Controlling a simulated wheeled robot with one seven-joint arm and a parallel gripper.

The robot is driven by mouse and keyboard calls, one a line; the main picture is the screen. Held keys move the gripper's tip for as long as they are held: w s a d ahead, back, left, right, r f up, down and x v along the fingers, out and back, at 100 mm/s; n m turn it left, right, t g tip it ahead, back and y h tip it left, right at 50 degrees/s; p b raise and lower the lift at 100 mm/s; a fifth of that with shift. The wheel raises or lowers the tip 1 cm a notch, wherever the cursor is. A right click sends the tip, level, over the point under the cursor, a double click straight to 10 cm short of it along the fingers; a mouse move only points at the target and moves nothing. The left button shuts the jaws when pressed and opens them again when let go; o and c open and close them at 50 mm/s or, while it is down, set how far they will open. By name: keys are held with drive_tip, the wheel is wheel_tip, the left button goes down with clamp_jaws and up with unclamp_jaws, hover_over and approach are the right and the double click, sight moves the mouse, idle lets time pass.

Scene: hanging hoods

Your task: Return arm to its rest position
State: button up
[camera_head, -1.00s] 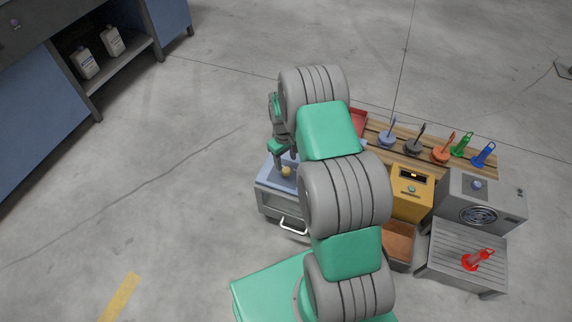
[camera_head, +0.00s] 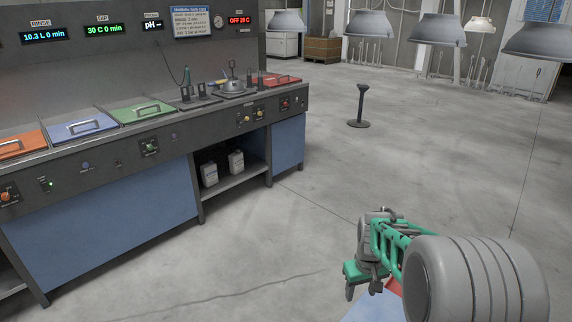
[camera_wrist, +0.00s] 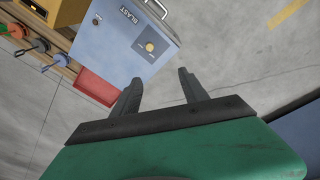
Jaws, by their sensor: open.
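My gripper (camera_wrist: 158,88) is open and empty in the wrist view, its two dark fingers apart. Beyond its fingers is a blue-grey cabinet (camera_wrist: 113,48) marked BLAST, with a round yellow knob (camera_wrist: 149,47) and a bar handle. In the head view my green and grey arm reaches in from the lower right, with my gripper (camera_head: 354,284) at its left end. A small part of the blue-grey cabinet (camera_head: 376,306) shows under it; the rest is hidden or out of frame.
A long workbench (camera_head: 150,140) with coloured lids and displays runs along the left. A dark stand (camera_head: 359,105) is on the floor farther back, and grey lamp hoods (camera_head: 437,30) hang at the upper right. A red tray (camera_wrist: 95,87) is beside the cabinet. Open floor (camera_head: 300,230) lies between.

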drive_tip(key=s+a+r+m+t+p, duration=0.1)
drive_tip(key=s+a+r+p, duration=0.2)
drive_tip(key=r, duration=0.9)
drive_tip(key=s+a+r+p, duration=0.3)
drive_tip(key=s+r+p, duration=0.5)
drive_tip(key=s+r, duration=0.5)
drive_tip(key=shift+s+a+r+m+t+p, duration=0.25)
drive_tip(key=shift+s+m+t+p, duration=0.15)
drive_tip(key=shift+s, duration=0.15)
